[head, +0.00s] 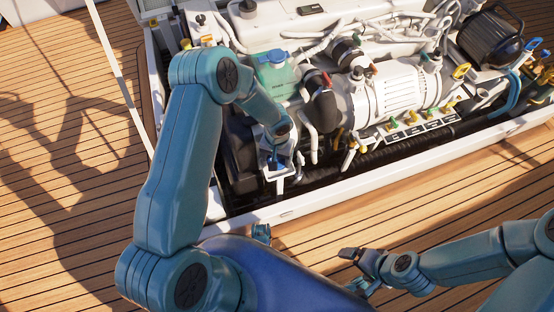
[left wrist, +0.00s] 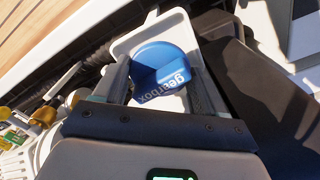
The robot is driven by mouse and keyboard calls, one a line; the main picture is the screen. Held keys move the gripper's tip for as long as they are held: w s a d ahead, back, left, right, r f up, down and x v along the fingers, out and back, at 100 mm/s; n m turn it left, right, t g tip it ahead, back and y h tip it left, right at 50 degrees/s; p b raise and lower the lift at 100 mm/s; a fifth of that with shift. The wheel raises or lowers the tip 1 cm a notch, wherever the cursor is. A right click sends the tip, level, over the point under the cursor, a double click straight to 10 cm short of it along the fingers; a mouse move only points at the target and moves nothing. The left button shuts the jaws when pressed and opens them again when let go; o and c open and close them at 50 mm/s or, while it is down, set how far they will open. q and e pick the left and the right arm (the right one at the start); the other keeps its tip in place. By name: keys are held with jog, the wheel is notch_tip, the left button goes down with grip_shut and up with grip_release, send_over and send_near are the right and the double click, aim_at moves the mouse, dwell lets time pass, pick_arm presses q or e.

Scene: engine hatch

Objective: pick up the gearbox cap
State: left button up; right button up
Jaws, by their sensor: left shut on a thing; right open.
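The gearbox cap (left wrist: 162,62) is a round blue cap with the word "gearbox" on it. In the left wrist view it sits between the two fingers of my left gripper (left wrist: 158,88), which is shut on it. A white, tray-like surround lies around and behind the cap. In the head view my left gripper (head: 278,160) reaches down at the left end of the engine, and the cap is mostly hidden there. Whether the cap is clear of its seat cannot be told. My right gripper (head: 354,268) is open and empty, low in front of the hatch edge.
The white engine (head: 390,92) with hoses and pipes fills the hatch. A green tank with a blue cap (head: 272,57) stands just behind my left wrist. Yellow handles (head: 461,71) stick up on the right. The white hatch rim (head: 300,209) borders open wooden deck.

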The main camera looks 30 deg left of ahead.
pick_arm(q)
notch_tip(320, 180, up, 17)
jog(key=p, duration=0.4)
dwell(0.4)
